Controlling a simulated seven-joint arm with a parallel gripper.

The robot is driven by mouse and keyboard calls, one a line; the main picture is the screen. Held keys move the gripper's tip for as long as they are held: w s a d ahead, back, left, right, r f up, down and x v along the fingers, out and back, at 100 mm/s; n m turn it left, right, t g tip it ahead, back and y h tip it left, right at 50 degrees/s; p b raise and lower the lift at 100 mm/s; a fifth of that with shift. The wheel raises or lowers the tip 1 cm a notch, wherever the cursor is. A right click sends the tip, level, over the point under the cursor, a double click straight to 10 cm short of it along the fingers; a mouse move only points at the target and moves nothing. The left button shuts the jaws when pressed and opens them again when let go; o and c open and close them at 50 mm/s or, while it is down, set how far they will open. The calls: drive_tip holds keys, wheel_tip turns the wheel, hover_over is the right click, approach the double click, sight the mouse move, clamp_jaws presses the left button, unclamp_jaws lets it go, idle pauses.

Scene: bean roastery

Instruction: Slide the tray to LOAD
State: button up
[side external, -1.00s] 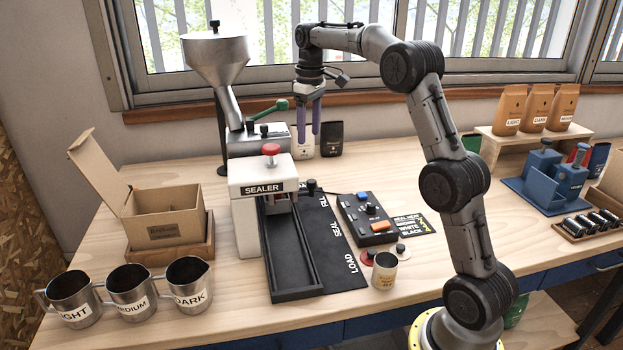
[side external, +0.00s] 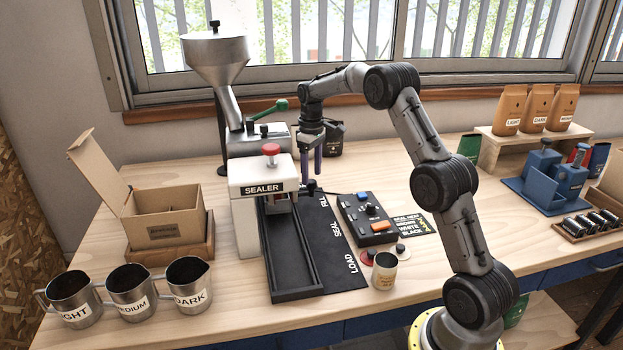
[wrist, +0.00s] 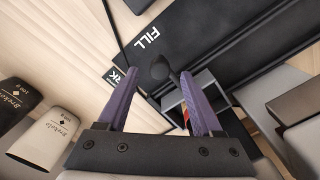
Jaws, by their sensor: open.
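The long black track (side external: 292,284) runs from beneath the white sealer (side external: 262,176) toward the table's front edge. Beside it lies a black strip lettered FILL, SEAL and LOAD (side external: 345,281), with LOAD nearest the front. A dark round knob (side external: 311,187), seemingly the tray's handle, stands near the FILL end; it also shows in the wrist view (wrist: 160,68). Next to it there is a grey open-topped box shape (wrist: 204,97), partly hidden by a finger; I cannot tell if it is the tray. My gripper (side external: 311,174) is open, pointing down just above the knob, its fingertips (wrist: 159,73) on either side in the wrist view.
A control box (side external: 366,218) stands right of the strip, with a small labelled cup (side external: 384,270) in front. Pouches (wrist: 45,138) stand close behind my gripper. The hopper (side external: 216,62) and green lever (side external: 268,112) are at the back left. An open carton (side external: 163,218) is left.

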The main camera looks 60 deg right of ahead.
drive_tip(key=shift+f, duration=1.25)
drive_tip(key=shift+c, duration=0.4)
clamp_jaws()
